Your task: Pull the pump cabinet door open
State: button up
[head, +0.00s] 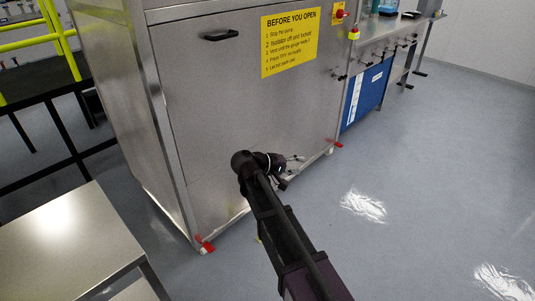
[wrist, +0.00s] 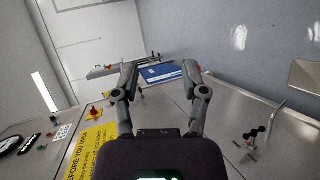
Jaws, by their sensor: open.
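The steel cabinet front (head: 215,95) stands in the middle of the head view. A black bar handle (head: 220,35) is near its upper left. The front panel looks closed, flush with its frame. A yellow "BEFORE YOU OPEN" sign (head: 290,42) is right of the handle; it also shows in the wrist view (wrist: 92,148). My gripper (head: 292,164) is low in front of the cabinet's lower right part, well below the handle and apart from it. In the wrist view my gripper (wrist: 159,70) has its two fingers spread, with nothing between them.
A steel table (head: 70,240) stands at the lower left, with yellow rails (head: 35,43) behind. A bench with a blue panel (head: 366,95) is right of the cabinet. Red pieces (head: 205,246) sit at the cabinet's feet. The grey floor (head: 430,170) at right is clear.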

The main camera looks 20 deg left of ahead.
jog(key=s+d+f+m+g+y, duration=0.2)
jog(key=d+f+g, duration=0.15)
jog(key=d, duration=0.55)
jog(key=s+d+f+m+g+y, duration=0.2)
jog(key=d+f, duration=0.2)
jog(key=d, duration=0.5)
jog(key=s+d+f+m+g+y, duration=0.1)
jog(key=s+d+f+g+y, duration=0.15)
jog(key=d, duration=0.75)
jog(key=s+d+f+m+g+y, duration=0.1)
jog(key=s+d+f+m+y, duration=0.1)
jog(key=s+d, duration=0.4)
jog(key=shift+s+f+m+y, duration=0.2)
jog(key=shift+s+m+y, duration=0.15)
jog(key=shift+m+y, duration=0.6)
jog(key=shift+n, duration=0.25)
